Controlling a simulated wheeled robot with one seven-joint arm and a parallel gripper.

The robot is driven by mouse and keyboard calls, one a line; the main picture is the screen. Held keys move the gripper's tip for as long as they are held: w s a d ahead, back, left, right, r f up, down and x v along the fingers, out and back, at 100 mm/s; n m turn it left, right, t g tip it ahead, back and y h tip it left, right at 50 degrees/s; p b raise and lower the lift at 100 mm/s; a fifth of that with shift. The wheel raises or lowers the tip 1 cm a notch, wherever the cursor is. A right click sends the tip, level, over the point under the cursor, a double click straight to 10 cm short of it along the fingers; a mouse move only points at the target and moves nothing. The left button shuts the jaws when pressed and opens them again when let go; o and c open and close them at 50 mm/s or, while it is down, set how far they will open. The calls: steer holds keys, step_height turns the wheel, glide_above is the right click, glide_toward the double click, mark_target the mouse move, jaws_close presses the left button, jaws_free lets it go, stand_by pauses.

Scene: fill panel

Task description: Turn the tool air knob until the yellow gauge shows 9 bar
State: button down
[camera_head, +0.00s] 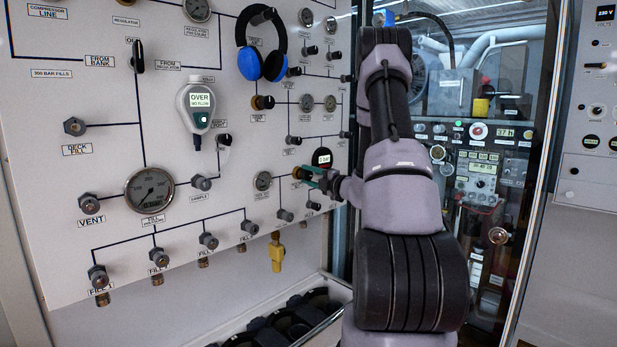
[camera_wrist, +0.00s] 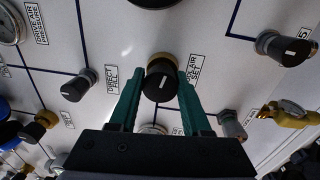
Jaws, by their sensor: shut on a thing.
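My gripper (camera_head: 306,176) has its green fingers shut on a black knob with a brass collar (camera_wrist: 161,80). The label beside the knob is partly legible and ends in "AIR SET". The knob's white mark runs nearly upright in the wrist view. In the head view the knob's brass part (camera_head: 297,172) shows at the fingertips. A small gauge (camera_head: 263,181) sits left of it, and a round black display (camera_head: 322,157) sits above right. I cannot make out which gauge is the yellow one, nor read a pressure on it.
Other knobs surround the gripper, including the direct fill knob (camera_wrist: 77,88) and a knob at the upper right of the wrist view (camera_wrist: 286,48). A yellow fitting (camera_head: 276,252) hangs below. Blue headphones (camera_head: 261,50) hang on the panel. A glazed cabinet (camera_head: 480,150) stands right of my arm.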

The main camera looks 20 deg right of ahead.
steer(key=shift+d, duration=0.1)
steer(key=shift+c, duration=1.8)
jaws_free()
steer(key=v, duration=1)
steer(key=shift+s, duration=0.4)
